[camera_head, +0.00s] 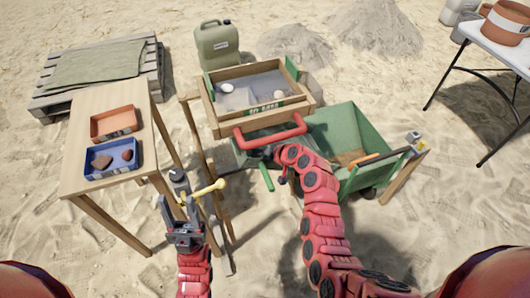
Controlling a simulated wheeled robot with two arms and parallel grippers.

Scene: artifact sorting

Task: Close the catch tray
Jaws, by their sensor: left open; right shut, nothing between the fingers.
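The wooden sieve box (207,113), marked "10 MM", stands on a wooden frame with sand and pale pieces inside. A red U-shaped handle (270,133) sticks out at its front. Below the handle a dark grey-green tray (243,157), which looks like the catch tray, juts out toward me; much of it is hidden. My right gripper (282,179) is shut and empty, low in front of the tray by the handle; I cannot tell whether it touches either.
A wooden table (88,180) at left holds an orange bin (113,122) and a blue bin (108,172) with brown pieces. A green wheelbarrow (381,137) stands right of the sieve. A green jerrycan (216,45) stands behind. A white table (497,48) is at far right.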

